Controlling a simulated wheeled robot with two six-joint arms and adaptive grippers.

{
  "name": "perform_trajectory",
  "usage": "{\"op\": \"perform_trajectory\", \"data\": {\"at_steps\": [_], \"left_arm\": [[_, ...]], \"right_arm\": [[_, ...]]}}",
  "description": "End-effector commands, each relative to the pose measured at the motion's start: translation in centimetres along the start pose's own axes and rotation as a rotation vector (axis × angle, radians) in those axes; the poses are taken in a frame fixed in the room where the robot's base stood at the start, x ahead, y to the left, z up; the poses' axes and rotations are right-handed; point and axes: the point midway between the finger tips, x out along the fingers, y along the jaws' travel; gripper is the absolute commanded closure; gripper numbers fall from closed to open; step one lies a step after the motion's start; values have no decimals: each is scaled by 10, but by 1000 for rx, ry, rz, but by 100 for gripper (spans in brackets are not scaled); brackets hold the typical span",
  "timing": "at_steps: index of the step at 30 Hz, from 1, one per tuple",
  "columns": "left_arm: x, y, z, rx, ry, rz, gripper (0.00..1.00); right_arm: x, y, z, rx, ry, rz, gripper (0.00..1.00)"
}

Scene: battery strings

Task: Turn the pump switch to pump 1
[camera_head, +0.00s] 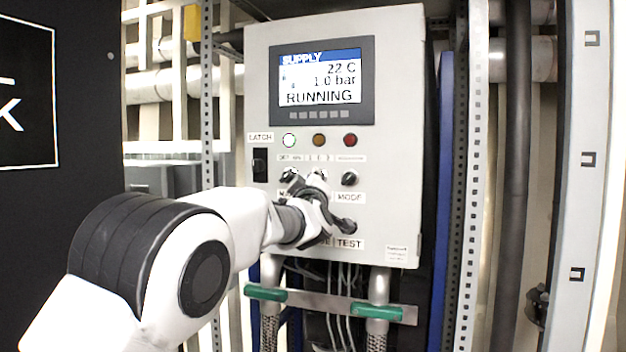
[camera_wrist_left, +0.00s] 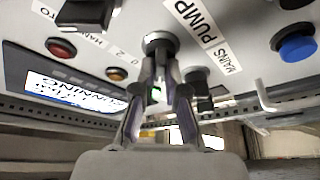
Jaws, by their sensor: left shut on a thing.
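The pump switch (camera_wrist_left: 159,38) is the middle rotary knob in the row on the grey control panel (camera_head: 400,110). The word PUMP is printed beside it in the left wrist view. In the head view my gripper mostly covers this knob and its label. My left gripper (camera_wrist_left: 160,62) is shut on the pump switch, with a finger on each side of it; it also shows in the head view (camera_head: 318,187). Which mark the switch points at cannot be read. My right gripper is not in view.
The mode knob (camera_head: 349,179) is close on the right and the mains knob (camera_head: 289,175) close on the left. Above are a lit green lamp (camera_head: 289,140), amber and red lamps, and a screen (camera_head: 320,82) reading SUPPLY and RUNNING. A black latch rocker (camera_head: 260,165) is at the left.

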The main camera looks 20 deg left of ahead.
Motion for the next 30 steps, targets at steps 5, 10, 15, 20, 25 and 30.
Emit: {"op": "perform_trajectory", "data": {"at_steps": [5,10,15,20,25,30], "left_arm": [[0,-1,1,-1,-2,-1,100],[0,-1,1,-1,-1,-1,64],[0,0,0,0,-1,0,64],[-3,0,0,1,-1,0,64],[-26,1,0,3,-2,-1,64],[-69,1,0,5,-2,0,64]], "right_arm": [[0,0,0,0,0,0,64],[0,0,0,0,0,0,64],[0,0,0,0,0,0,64],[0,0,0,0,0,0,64],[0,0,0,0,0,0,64],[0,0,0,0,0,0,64]]}}
